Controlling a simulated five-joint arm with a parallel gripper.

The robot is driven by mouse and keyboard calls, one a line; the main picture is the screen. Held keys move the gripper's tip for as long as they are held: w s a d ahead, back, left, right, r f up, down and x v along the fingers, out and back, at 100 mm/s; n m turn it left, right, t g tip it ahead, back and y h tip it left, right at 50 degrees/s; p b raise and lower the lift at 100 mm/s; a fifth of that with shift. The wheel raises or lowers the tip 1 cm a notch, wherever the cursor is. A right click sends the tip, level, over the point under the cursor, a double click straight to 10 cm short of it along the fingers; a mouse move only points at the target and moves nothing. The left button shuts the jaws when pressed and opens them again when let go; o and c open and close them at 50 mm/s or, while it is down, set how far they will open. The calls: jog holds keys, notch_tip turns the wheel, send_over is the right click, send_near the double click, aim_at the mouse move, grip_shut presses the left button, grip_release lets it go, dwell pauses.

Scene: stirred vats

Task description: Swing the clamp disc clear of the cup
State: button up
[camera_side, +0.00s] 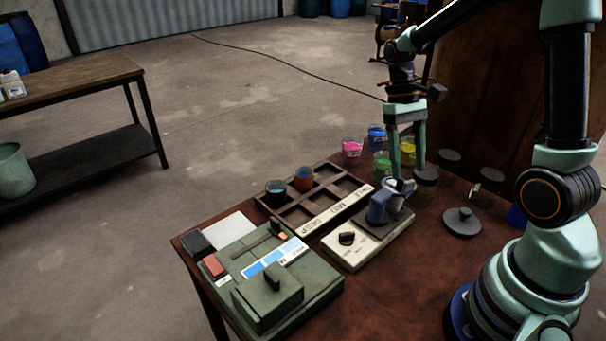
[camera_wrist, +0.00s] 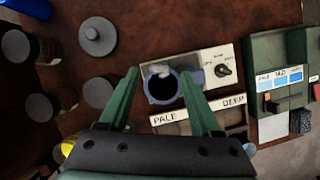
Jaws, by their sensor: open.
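The stirrer unit (camera_side: 343,248) has a pale panel with a black knob (camera_side: 347,238). A blue-grey holder (camera_side: 377,211) stands on its dark plate. In the wrist view a round dark cup opening (camera_wrist: 161,88) shows inside a blue-grey ring, with a pale grey piece (camera_wrist: 160,70) at its upper edge. I cannot tell for certain whether that piece is the clamp disc. My gripper (camera_side: 407,174) points down at the holder, fingers apart. In the wrist view my gripper (camera_wrist: 159,71) has a fingertip on either side of the cup, with nothing visibly held.
A divided tray (camera_side: 318,218) marked PALE, MID and DEEP holds two cups. A green machine (camera_side: 265,300) stands front left. A knobbed grey lid (camera_side: 462,222) lies right, near dark-lidded jars (camera_side: 490,176). Pink (camera_side: 351,150) and other colour cups stand behind.

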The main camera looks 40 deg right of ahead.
aim_at(410, 180)
jog(key=shift+x, duration=1.65)
grip_shut()
jog(key=shift+r, duration=0.1)
